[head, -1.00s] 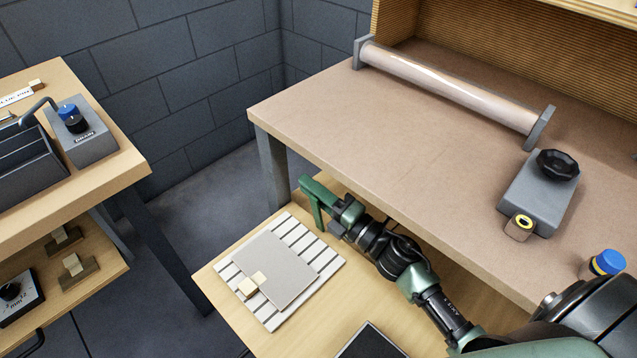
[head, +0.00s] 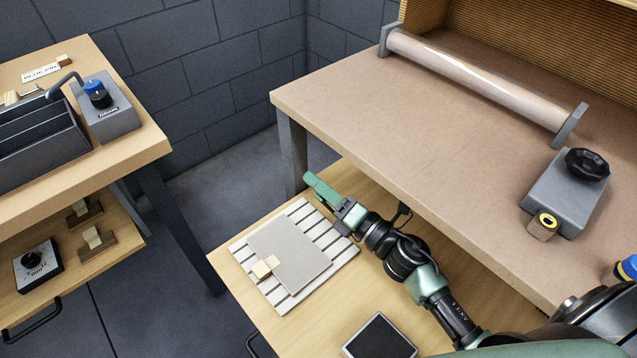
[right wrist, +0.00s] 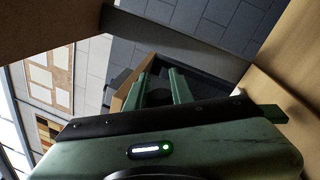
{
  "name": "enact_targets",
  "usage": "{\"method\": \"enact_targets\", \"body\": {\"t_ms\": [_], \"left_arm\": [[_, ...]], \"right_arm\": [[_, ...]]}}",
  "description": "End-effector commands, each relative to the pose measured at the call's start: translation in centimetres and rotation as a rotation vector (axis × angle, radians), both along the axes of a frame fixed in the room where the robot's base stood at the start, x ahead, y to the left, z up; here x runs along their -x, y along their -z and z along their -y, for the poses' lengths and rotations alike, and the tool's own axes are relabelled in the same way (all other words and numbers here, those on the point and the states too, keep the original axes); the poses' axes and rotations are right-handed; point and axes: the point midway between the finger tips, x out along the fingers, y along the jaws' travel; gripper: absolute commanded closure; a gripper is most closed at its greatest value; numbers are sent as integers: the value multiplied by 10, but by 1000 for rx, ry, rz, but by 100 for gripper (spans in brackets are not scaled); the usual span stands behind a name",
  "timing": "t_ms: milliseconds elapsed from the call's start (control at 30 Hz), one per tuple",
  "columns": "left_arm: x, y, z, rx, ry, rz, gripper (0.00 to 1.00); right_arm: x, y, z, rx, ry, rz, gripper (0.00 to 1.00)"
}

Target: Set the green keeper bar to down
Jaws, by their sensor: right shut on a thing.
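My right gripper (head: 325,191) is a green shape beside the far edge of the low wooden table, just beyond the slatted white board (head: 338,255). In the right wrist view its two green fingers (right wrist: 160,85) reach forward side by side, a small gap between them. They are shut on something. I take it for the green keeper bar, but green on green I cannot separate the bar from the fingers, nor tell its position. My left gripper is out of view.
The brown workbench (head: 390,140) overhangs close to the right arm. A dark tablet (head: 380,338) lies nearer. Another bench (head: 60,220) stands left, with open floor between.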

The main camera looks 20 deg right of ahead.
Motion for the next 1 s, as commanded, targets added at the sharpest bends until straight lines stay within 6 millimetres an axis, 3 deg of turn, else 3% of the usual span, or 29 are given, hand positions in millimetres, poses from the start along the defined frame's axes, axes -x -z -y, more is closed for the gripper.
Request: {"method": "enact_targets", "body": {"t_ms": [33, 67, 100, 133, 467, 633, 700, 1000], "left_arm": [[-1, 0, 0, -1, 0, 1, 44], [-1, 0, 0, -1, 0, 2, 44], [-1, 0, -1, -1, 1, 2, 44], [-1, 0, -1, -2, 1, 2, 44], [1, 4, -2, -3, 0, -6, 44], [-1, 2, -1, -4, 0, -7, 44], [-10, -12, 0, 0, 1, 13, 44], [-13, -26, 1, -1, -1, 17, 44]], "right_arm": [[0, 2, 1, 2, 2, -4, 100], [0, 2, 1, 2, 2, -4, 69], [0, 2, 1, 2, 2, -4, 58], [0, 2, 1, 1, 2, -4, 56], [2, 1, 2, 0, 1, -2, 56], [21, 6, 11, 1, 2, -4, 56], [32, 8, 17, -1, 3, -6, 56], [66, 12, 35, 1, 2, -4, 56]]}}
